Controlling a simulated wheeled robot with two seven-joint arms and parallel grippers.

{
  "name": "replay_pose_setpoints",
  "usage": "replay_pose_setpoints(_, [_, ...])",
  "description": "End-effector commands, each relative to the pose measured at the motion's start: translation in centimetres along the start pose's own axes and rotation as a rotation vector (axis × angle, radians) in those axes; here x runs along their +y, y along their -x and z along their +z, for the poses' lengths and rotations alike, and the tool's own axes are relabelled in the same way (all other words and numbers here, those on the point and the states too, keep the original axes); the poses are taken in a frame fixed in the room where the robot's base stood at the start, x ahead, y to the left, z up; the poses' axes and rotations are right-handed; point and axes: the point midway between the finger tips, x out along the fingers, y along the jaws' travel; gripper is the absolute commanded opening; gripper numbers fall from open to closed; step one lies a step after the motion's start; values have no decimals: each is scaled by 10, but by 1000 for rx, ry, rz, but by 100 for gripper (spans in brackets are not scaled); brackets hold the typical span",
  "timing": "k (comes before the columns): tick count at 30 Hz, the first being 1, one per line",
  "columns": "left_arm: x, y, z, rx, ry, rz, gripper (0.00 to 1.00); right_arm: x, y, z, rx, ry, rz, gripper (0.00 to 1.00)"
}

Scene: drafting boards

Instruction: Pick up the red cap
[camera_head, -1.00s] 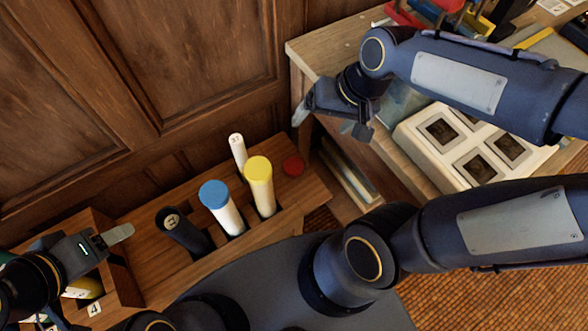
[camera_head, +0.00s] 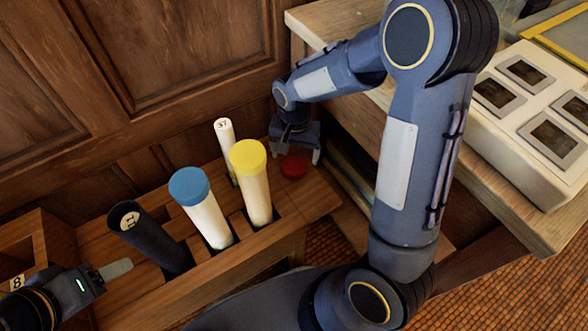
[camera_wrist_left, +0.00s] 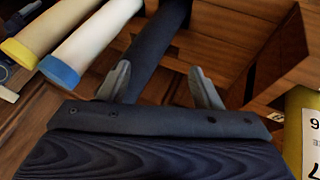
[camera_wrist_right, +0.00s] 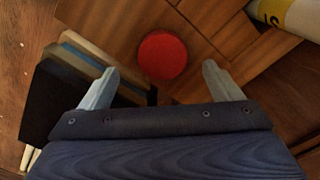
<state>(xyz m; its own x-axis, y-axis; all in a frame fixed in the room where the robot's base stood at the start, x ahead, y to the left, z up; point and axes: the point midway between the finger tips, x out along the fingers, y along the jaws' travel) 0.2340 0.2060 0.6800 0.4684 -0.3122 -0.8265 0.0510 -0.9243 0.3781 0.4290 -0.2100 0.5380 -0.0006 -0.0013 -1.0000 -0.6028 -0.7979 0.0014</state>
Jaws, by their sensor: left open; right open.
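The red cap (camera_head: 294,166) lies on the right end of the wooden rack's top (camera_head: 318,196), beside the yellow-capped tube. In the right wrist view the red cap (camera_wrist_right: 162,54) is round and shows just beyond and between my fingertips. My right gripper (camera_head: 295,160) is open and empty, with its fingers on either side of the cap in the head view; I cannot tell its exact height. My left gripper (camera_head: 122,268) is open and empty at the left, near the black tube. In the left wrist view its fingers (camera_wrist_left: 165,85) are spread apart.
Close to the cap stand a yellow-capped tube (camera_head: 252,185), a thin white roll (camera_head: 225,140), a blue-capped tube (camera_head: 203,210) and a black tube (camera_head: 150,238). A wood panel wall rises behind. A desk (camera_head: 500,215) with a pale framed box (camera_head: 530,110) is at right.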

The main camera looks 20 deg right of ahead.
Motion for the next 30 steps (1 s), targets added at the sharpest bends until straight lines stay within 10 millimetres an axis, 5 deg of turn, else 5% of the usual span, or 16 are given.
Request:
replay_pose_setpoints(10, [-11,-24,12,0,0,0,58,-3,-48,-4,-2,0,0,85])
replay_pose_setpoints(19, [-11,-23,12,0,0,0,58,-3,-51,-4,0,0,-1,84])
replay_pose_setpoints(30, [-11,-23,12,0,0,0,58,-3,-51,-4,0,1,-2,38])
